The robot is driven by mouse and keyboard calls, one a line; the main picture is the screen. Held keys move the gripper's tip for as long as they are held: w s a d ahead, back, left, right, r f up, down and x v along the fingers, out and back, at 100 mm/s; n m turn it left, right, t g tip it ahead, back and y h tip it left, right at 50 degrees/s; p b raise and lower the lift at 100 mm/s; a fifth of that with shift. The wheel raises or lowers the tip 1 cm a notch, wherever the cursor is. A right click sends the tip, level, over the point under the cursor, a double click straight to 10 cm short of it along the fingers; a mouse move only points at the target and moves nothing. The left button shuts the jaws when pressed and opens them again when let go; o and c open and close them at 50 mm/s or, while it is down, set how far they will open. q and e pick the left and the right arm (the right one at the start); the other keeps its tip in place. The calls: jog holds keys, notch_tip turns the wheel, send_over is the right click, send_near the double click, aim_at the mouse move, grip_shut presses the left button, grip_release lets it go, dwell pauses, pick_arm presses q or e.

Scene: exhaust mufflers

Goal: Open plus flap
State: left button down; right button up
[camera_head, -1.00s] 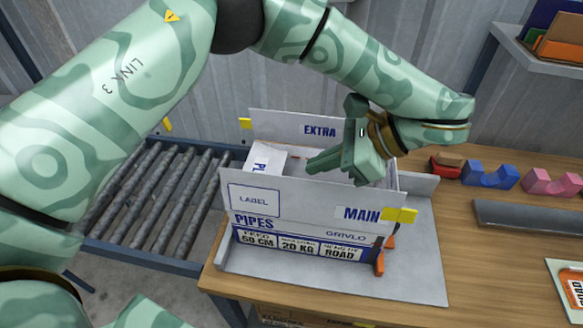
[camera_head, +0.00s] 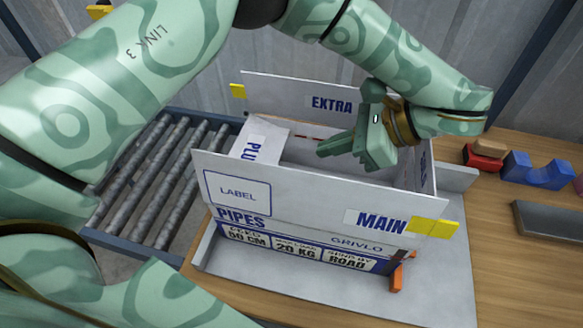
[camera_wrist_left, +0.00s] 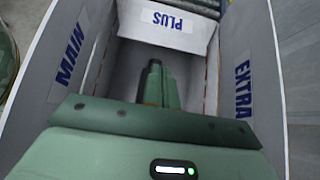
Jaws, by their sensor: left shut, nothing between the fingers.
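The white box stands on a grey plate with its MAIN flap (camera_head: 310,205) and EXTRA flap (camera_head: 300,98) standing up along the near and far sides. The PLUS flap (camera_head: 258,143) is at the box's left end, tilted over the opening in the head view. In the left wrist view the PLUS flap (camera_wrist_left: 165,25) lies ahead, between the MAIN flap (camera_wrist_left: 75,50) and the EXTRA flap (camera_wrist_left: 238,75). My left gripper (camera_head: 322,149) is shut and empty, over the box opening, its fingers pointing left toward the PLUS flap but apart from it. My right gripper is not in view.
Yellow tabs (camera_head: 432,228) mark flap corners. A roller conveyor (camera_head: 150,185) lies left of the table. A red block (camera_head: 483,160), a blue cradle (camera_head: 537,170) and a dark grey tray (camera_head: 548,222) lie right of the box. The grey plate (camera_head: 440,270) is bare at the front right.

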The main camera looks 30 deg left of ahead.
aim_at(254, 156)
pick_arm(q)
jog(key=x, duration=0.3)
jog(key=b+x, duration=0.1)
jog(key=x, duration=0.3)
jog(key=b+x, duration=0.1)
jog(key=x, duration=0.3)
jog(key=shift+d+f, duration=0.3)
jog(key=shift+f, duration=0.05)
